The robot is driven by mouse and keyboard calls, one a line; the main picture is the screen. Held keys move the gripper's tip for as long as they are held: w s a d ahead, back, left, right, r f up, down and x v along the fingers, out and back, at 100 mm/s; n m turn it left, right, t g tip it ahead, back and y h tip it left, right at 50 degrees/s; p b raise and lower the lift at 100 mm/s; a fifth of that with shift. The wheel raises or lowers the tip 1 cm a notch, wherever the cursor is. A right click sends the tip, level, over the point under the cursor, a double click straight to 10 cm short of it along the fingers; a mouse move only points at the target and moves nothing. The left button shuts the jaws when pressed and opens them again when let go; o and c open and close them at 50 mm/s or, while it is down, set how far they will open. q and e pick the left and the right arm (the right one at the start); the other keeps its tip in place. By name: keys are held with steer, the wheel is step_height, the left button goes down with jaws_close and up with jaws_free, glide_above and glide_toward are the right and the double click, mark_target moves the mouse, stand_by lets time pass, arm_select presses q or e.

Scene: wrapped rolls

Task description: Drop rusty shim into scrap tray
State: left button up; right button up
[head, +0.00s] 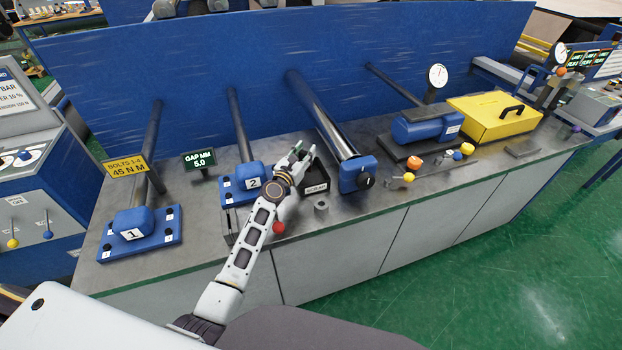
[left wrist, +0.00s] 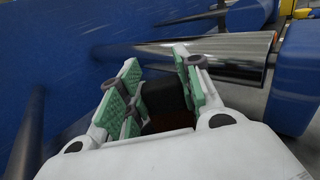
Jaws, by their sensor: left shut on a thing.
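My left gripper (head: 297,160) is over the back left part of the black scrap tray (head: 317,188), which stands between station 2 and the dark roller. In the left wrist view, the green-padded fingers of my left gripper (left wrist: 160,95) are shut on the rusty shim (left wrist: 170,121), a dark red-brown patch low between them. Most of the shim is hidden by the fingers and the wrist. The tray's dark inside shows beyond the fingers. The tray's front label is partly readable. My right gripper is not in view.
Blue blocks numbered 1 (head: 133,228) and 2 (head: 252,180) carry dark rods. The large roller with a blue end block (head: 357,174) is close on the right. A grey ring (head: 321,205) and a red knob (head: 278,227) are near the front. A yellow case (head: 494,115) stands farther right.

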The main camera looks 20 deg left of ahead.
arm_select(q)
steer(key=o, duration=1.1)
steer(key=shift+s, duration=0.2)
steer(key=s+a, duration=0.2)
steer(key=s, duration=0.9)
steer(key=shift+s+a, duration=0.15)
steer(key=shift+s, duration=0.05)
stand_by(0.7)
